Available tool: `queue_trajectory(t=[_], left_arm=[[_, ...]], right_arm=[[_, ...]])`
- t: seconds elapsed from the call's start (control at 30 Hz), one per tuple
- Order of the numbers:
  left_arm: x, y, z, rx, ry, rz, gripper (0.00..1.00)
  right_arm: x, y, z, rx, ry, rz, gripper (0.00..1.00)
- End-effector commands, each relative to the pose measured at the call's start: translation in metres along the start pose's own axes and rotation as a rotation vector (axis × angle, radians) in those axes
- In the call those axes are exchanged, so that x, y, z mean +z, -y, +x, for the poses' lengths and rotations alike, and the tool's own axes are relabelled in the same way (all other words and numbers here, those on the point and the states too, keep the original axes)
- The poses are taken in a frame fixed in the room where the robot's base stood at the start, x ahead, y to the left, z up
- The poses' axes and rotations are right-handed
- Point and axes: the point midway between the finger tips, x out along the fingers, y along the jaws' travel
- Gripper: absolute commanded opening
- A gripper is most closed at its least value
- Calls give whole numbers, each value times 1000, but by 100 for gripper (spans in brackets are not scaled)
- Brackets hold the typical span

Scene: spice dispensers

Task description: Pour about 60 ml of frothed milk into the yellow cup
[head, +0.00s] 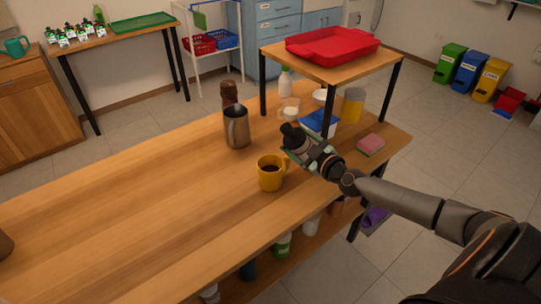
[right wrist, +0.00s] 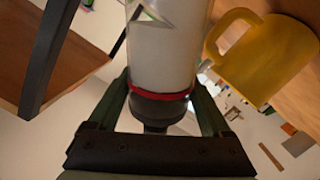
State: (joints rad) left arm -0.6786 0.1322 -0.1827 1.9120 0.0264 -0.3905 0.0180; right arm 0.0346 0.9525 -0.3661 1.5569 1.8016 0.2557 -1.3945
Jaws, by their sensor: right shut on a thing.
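The yellow cup (head: 270,173) stands upright on the wooden table with dark liquid inside; its handle is on the right. It also shows at the upper right of the right wrist view (right wrist: 262,58). My right gripper (head: 312,155) is shut on a pale container with a black end (head: 298,138), just right of and above the cup. In the right wrist view this container (right wrist: 168,50) has a whitish body, a red ring and a black part between the fingers. It looks tilted, and no stream shows. A metal pitcher (head: 237,130) stands behind the cup. My left gripper is not in view.
A raised shelf with a red tray (head: 332,45) stands at the table's back right. Near it are a dark brown bottle (head: 229,94), a glass jug (head: 289,110), a blue-lidded box (head: 319,123), a yellow canister (head: 353,105) and a pink sponge (head: 370,145). The table's left side is mostly clear.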

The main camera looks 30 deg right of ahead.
Motion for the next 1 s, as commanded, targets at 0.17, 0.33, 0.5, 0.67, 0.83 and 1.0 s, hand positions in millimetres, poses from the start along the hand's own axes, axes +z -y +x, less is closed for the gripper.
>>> queue_trajectory(t=[0.17,0.33,0.5,0.67,0.83,1.0], left_arm=[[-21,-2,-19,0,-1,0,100],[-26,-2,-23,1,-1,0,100],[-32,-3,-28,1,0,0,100],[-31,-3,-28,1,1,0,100],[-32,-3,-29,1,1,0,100],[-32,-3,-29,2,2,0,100]], right_arm=[[-18,1,1,2,15,-86,0],[-18,5,2,2,32,-171,0],[-23,6,2,3,47,-256,0],[-22,8,2,2,54,-286,0],[-22,7,2,2,55,-293,0],[-23,7,2,2,57,-304,0]])
